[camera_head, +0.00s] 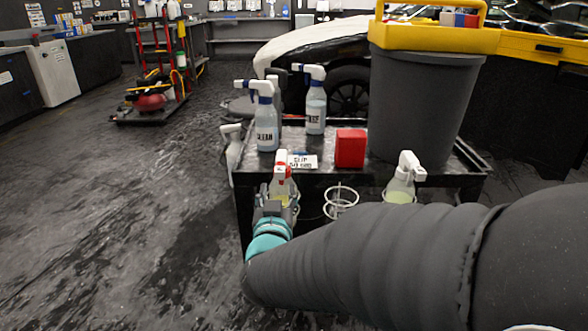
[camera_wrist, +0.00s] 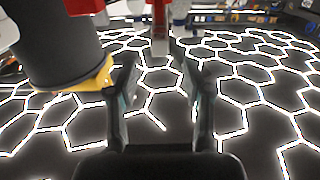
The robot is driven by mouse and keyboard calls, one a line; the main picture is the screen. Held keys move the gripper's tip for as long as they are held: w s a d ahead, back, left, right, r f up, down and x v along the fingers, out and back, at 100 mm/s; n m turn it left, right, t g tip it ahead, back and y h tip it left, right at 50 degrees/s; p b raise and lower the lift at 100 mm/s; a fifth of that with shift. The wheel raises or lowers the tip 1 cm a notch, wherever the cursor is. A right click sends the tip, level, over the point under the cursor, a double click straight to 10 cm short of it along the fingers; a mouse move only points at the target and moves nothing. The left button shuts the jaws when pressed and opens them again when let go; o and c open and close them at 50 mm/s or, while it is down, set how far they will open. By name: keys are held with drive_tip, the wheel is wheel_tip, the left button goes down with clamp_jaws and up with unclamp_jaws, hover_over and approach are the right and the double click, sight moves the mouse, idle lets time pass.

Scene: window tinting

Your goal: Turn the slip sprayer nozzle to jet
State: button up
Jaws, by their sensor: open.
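The slip sprayer (camera_head: 282,180), a clear bottle with a white head and red trigger or nozzle parts, stands upright at the front left of the black cart (camera_head: 252,178), by a "SLIP" card (camera_head: 303,161). My gripper (camera_head: 275,208) is in front of it in the head view and hides its lower part. In the wrist view my gripper (camera_wrist: 158,62) is open, its two fingers apart with nothing between the visible tips. A red part (camera_wrist: 160,28), likely of the sprayer, shows beyond them at the top. The nozzle's setting is too small to read.
Two blue spray bottles (camera_head: 267,125), a red block (camera_head: 350,148) and a large grey bucket (camera_head: 415,100) with a yellow top stand on the cart. Another sprayer (camera_head: 403,182) hangs at front right beside an empty ring holder (camera_head: 341,202).

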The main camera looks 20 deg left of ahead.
sight(279, 176)
drive_tip(key=x, duration=0.7)
drive_tip(key=shift+w+a, duration=0.1)
drive_tip(key=shift+w, duration=0.15)
clamp_jaws()
